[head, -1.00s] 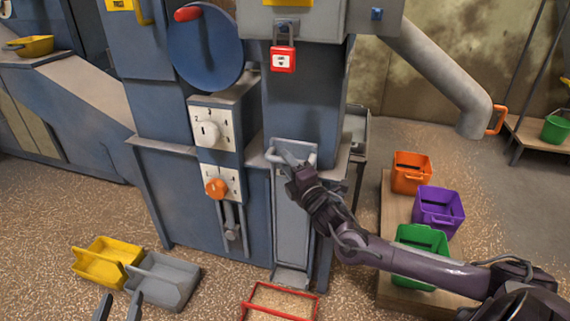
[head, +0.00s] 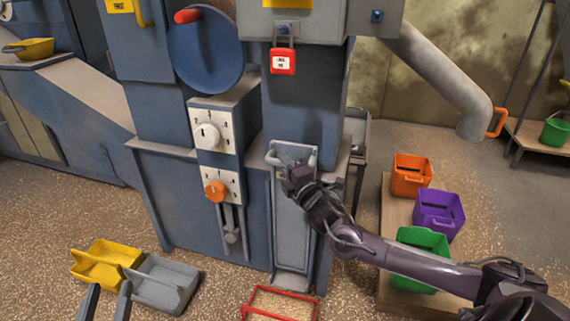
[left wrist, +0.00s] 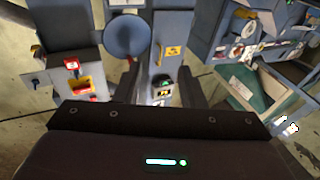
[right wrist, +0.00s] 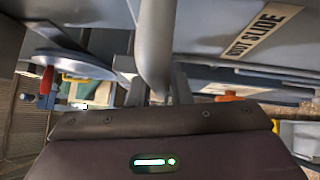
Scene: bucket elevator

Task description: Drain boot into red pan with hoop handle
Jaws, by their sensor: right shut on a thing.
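The boot slide is a tall grey plate (head: 290,232) low on the front of the blue elevator leg, with a grey bar handle (head: 273,157) at its top. In the right wrist view the handle (right wrist: 155,45) runs between my fingers, near a "BOOT SLIDE" label (right wrist: 262,30). My right gripper (head: 288,170) is shut on this handle. The red pan (head: 280,291) sits on the floor just below the slide, cut off by the lower picture edge. Whether its tan inside is grain or pan floor is unclear. My left gripper (head: 107,290) is open and empty at the lower left.
Yellow (head: 105,265) and grey (head: 165,280) scoop pans lie on the floor at left. Orange (head: 411,174), purple (head: 438,208) and green (head: 424,241) bins stand on a board at right. A dial panel (head: 215,132) and a blue wheel (head: 205,52) are above left.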

